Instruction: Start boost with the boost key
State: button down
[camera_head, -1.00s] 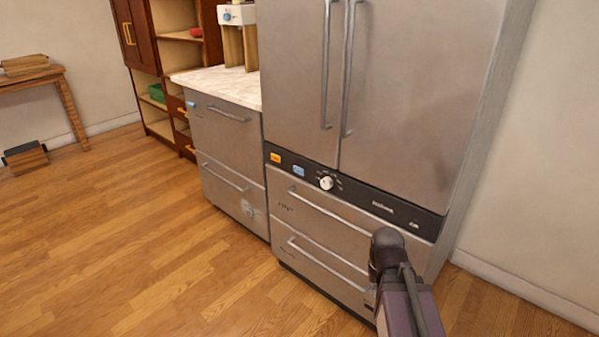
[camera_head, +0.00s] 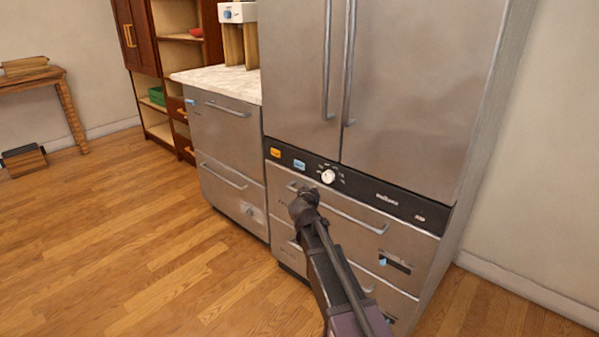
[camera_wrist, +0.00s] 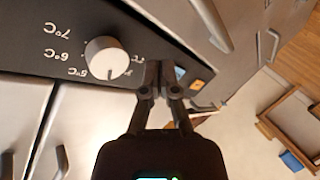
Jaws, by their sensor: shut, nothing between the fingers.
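A dark control panel (camera_head: 400,203) runs across the steel fridge. It carries an orange key (camera_head: 275,153), a blue key (camera_head: 299,165) and a round white knob (camera_head: 328,176). The key labels are too small to read, so I cannot tell which one is boost. In the wrist view the knob (camera_wrist: 106,58) has °C marks, and the blue key (camera_wrist: 180,72) and orange key (camera_wrist: 197,85) lie just beyond my fingertips. My gripper (camera_wrist: 158,76) is shut and empty, between knob and blue key in that view; contact is unclear. In the head view my gripper (camera_head: 303,200) appears below the panel.
Long handles (camera_head: 350,213) stick out from the drawers below the panel, and door handles (camera_head: 350,65) hang above it. Left of the fridge stands a steel drawer unit (camera_head: 225,135) with a pale worktop and a small blue label. The wooden floor at left is open.

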aim_at(296, 165)
jog(key=w+a+r+n+t+y, duration=0.1)
jog(key=a+n+y, duration=0.1)
jog(key=a, duration=0.4)
jog(key=w+a+r+n+t+y+b, duration=0.1)
jog(key=w+a+n+y, duration=0.1)
jog(key=a, duration=0.5)
jog(key=shift+w+n+y, duration=0.25)
jog(key=shift+n+y, duration=0.25)
jog(key=shift+w+d, duration=0.1)
jog(key=shift+w+d+f, duration=0.1)
jog(key=shift+w+d, duration=0.7)
jog(key=shift+w, duration=0.3)
jog(key=shift+w+d+r, duration=0.1)
jog(key=shift+w+d, duration=0.75)
jog(key=shift+w, duration=0.2)
jog(key=shift+w+d+f, duration=0.1)
jog(key=shift+w+d, duration=0.7)
jog(key=shift+w, duration=0.3)
jog(key=shift+w+d, duration=0.1)
jog(key=shift+d, duration=0.05)
jog(key=shift+w+d, duration=0.55)
jog(key=shift+w, duration=0.1)
jog(key=shift+s+a, duration=0.5)
jog(key=shift+s, duration=0.1)
jog(key=shift+s+a, duration=0.1)
jog(key=shift+s, duration=0.05)
